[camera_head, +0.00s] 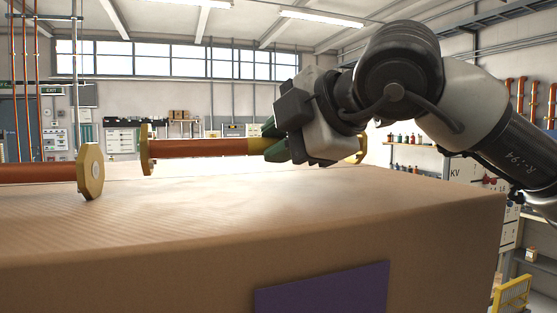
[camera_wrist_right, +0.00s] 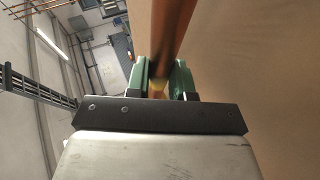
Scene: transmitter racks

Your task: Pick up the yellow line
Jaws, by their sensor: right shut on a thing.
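The yellow line is a copper-orange tube (camera_head: 190,148) with yellow octagonal end flanges and a yellow band near its middle. It lies level across the far part of the big brown box top; I cannot tell whether its flanges touch the box. My right gripper (camera_head: 276,143), with green fingers, is shut on it at the yellow band. In the right wrist view the tube (camera_wrist_right: 173,30) runs between the two green fingers of the gripper (camera_wrist_right: 162,82). The right flange is partly hidden behind my wrist. My left gripper is not in view.
A second orange tube (camera_head: 35,172) with a yellow flange (camera_head: 91,172) lies nearer on the left. The brown box (camera_head: 200,225) has a purple patch (camera_head: 322,290) on its front and a clear top in the middle. Shelves and a yellow rack (camera_head: 512,293) stand at the right.

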